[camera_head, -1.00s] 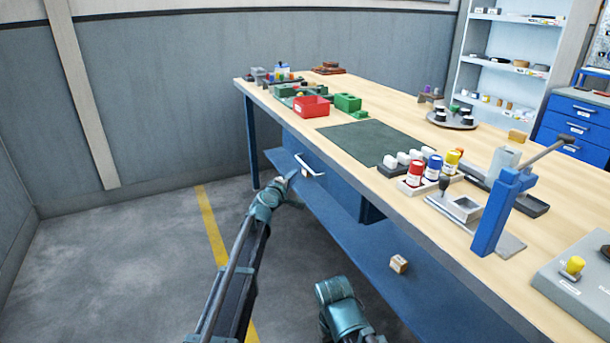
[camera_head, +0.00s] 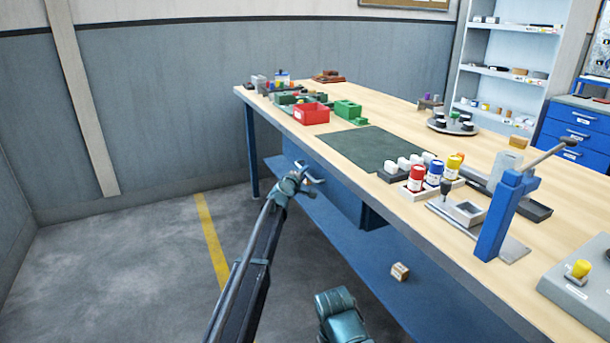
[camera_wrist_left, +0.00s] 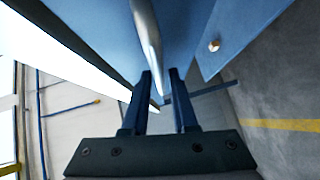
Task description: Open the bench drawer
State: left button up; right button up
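The blue bench drawer (camera_head: 330,183) is under the near edge of the wooden worktop. Its pale bar handle (camera_head: 312,180) shows beside my left gripper (camera_head: 303,180), which is at the drawer front. In the left wrist view the metal handle (camera_wrist_left: 147,35) runs down to between the two dark fingers of my left gripper (camera_wrist_left: 160,85). The fingers stand apart with a gap around the handle; firm contact is not visible. The drawer looks closed, though the arm hides part of its front. Of my right arm only a teal link shows at the bottom; its gripper is out of view.
A small labelled block (camera_head: 400,271) lies on the bench's blue lower shelf (camera_head: 365,262). A red bin (camera_head: 311,114), a green mat (camera_head: 357,147) and colored bottles (camera_head: 433,172) stand on the worktop above. The floor left of the bench is clear.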

pick_arm(q)
jog(key=shift+x, duration=0.85)
jog(key=shift+c, duration=0.2)
grip_shut()
jog(key=shift+s, duration=0.1)
dwell(0.5)
